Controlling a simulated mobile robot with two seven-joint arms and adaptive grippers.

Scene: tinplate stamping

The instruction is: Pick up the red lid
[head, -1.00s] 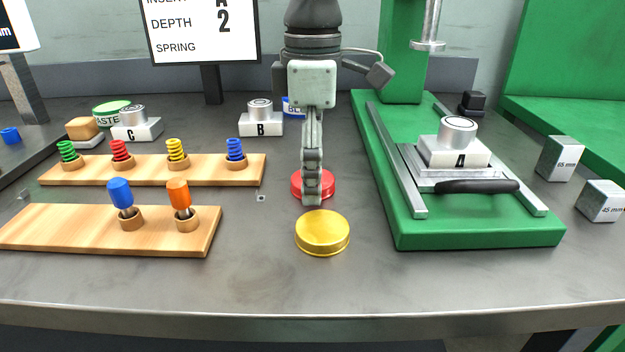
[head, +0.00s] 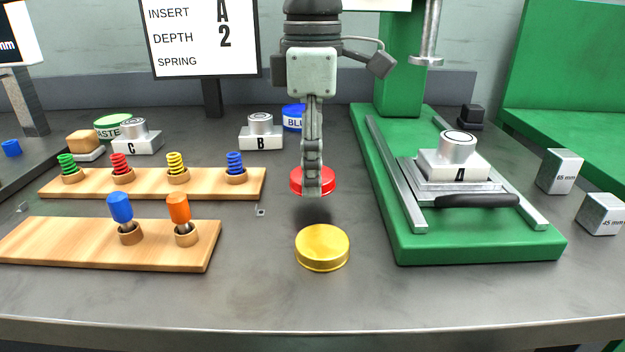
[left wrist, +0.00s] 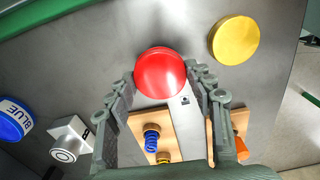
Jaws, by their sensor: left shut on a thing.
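The round red lid (head: 325,181) is held up above the grey table, with a dark shadow below it. My left gripper (head: 313,185) comes down from above and is shut on the red lid, hiding part of it in the head view. In the left wrist view the red lid (left wrist: 161,73) sits between the two fingers. A gold lid (head: 322,248) lies on the table in front of it. My right gripper is not in view.
To the right is a green press base (head: 480,247) with rails and insert block A (head: 452,166). To the left are two wooden racks (head: 60,245) with springs and tools. Block B (head: 261,137) and a blue tin (head: 293,117) stand behind. The front table is clear.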

